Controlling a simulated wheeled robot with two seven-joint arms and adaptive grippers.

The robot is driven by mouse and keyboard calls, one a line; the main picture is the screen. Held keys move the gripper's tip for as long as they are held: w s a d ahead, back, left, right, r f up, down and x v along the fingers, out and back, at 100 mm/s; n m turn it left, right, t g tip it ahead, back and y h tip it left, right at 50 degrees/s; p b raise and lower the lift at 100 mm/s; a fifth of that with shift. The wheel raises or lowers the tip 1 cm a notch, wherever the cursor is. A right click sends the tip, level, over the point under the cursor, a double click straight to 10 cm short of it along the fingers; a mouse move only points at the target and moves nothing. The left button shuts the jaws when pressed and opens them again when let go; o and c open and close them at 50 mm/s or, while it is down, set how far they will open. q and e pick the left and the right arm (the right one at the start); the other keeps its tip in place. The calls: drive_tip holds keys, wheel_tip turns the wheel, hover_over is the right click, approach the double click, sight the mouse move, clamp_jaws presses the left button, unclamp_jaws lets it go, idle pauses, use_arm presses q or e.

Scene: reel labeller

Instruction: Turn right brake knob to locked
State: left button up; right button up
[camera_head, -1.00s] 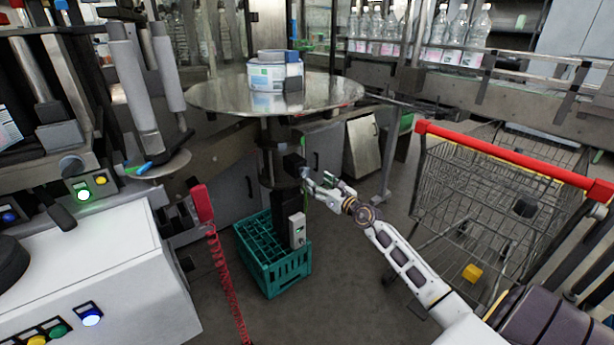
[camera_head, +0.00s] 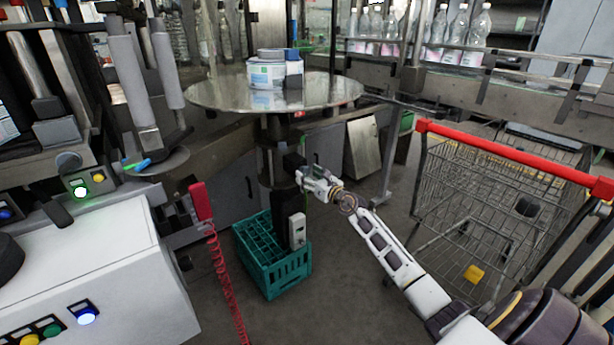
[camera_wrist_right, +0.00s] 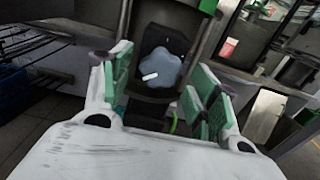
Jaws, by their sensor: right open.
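The brake knob (camera_wrist_right: 160,68) is a grey lobed knob with a white pointer mark, on a dark block in the right wrist view. The pointer lies toward the knob's lower left. My right gripper (camera_wrist_right: 163,88) is open, with its green-padded fingers on either side of the knob. The knob sits between and beyond the fingertips; I cannot tell whether they touch it. In the head view my right gripper (camera_head: 302,177) is at the dark post under the round table (camera_head: 225,92), and it hides the knob there. My left gripper is not in view.
A teal crate (camera_head: 284,271) stands on the floor below my right gripper. A shopping cart (camera_head: 470,200) with a red handle is at the right. A white control cabinet (camera_head: 100,265) and a red coiled cord (camera_head: 224,275) are at the left.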

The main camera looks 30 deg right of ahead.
drive_tip(key=shift+w+a, duration=0.1)
drive_tip(key=shift+w, duration=0.6)
drive_tip(key=c, duration=1)
